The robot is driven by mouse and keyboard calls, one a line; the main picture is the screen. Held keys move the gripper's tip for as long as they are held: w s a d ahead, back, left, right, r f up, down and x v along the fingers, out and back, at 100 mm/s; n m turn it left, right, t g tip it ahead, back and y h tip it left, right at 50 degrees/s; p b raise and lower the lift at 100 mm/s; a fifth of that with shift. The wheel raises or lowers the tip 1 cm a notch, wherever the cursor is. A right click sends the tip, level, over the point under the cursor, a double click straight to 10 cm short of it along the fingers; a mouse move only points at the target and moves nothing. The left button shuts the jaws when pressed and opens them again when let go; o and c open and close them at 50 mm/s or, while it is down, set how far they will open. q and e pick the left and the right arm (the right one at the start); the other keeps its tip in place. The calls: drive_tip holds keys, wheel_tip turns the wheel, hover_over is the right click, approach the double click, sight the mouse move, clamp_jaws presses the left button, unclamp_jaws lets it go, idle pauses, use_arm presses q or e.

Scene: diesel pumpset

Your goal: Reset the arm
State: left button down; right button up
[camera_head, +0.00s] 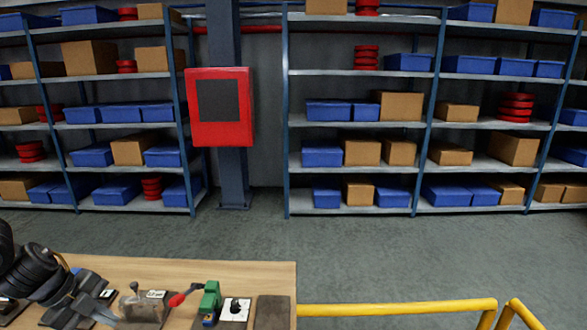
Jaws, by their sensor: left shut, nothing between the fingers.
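My left arm, black and jointed, comes in from the left edge at the lower left. Its gripper (100,311) points down and to the right over the left part of the wooden workbench (240,272). The gripper is shut, with nothing seen between its fingers. It is close to the left side of a grey metal plate with a lever (144,305); I cannot tell whether they touch. My right arm and gripper are not in view.
On the bench stand a red-handled lever (184,296), a green device (210,299), a white plate with a black knob (235,309) and a dark plate (272,312). A yellow rail (400,308) is at the right.

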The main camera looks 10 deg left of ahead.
use_arm(q)
drive_tip(key=s+f+n+t+y, duration=0.1)
drive_tip(key=s+f+n+t, duration=0.1)
drive_tip(key=f, duration=0.3)
drive_tip(key=s+d+f+n+t+y, duration=0.1)
drive_tip(key=s+f+n, duration=0.2)
drive_tip(key=f, duration=0.3)
drive_tip(key=s+d+f+n+t+y, duration=0.1)
drive_tip(key=s+f+n+t, duration=0.1)
drive_tip(key=f+n, duration=0.2)
drive_tip(key=shift+s+d+f+t, duration=0.25)
drive_tip(key=shift+s+f+t, duration=0.05)
drive_tip(key=shift+f, duration=0.35)
drive_tip(key=s+d+f+n+g, duration=0.3)
drive_tip(key=s+d+n, duration=0.2)
drive_tip(key=s+d, duration=0.3)
drive_tip(key=s+d+f+n+g, duration=0.3)
drive_tip(key=s+d+n, duration=0.25)
drive_tip(key=d, duration=0.55)
wheel_tip(320, 180, down, 33)
drive_tip(key=s+a+g+b, duration=0.1)
drive_tip(key=s+b, duration=0.1)
drive_tip(key=b, duration=0.4)
drive_tip(key=s+a+f+g+b, duration=0.1)
drive_tip(key=s+a+f+b, duration=0.2)
drive_tip(key=s+f, duration=1.2)
wheel_tip(320, 180, down, 4)
drive_tip(key=shift+s+r+m+y+b, duration=0.3)
drive_tip(key=shift+m+y+b, duration=0.1)
drive_tip(key=shift+m+b, duration=0.1)
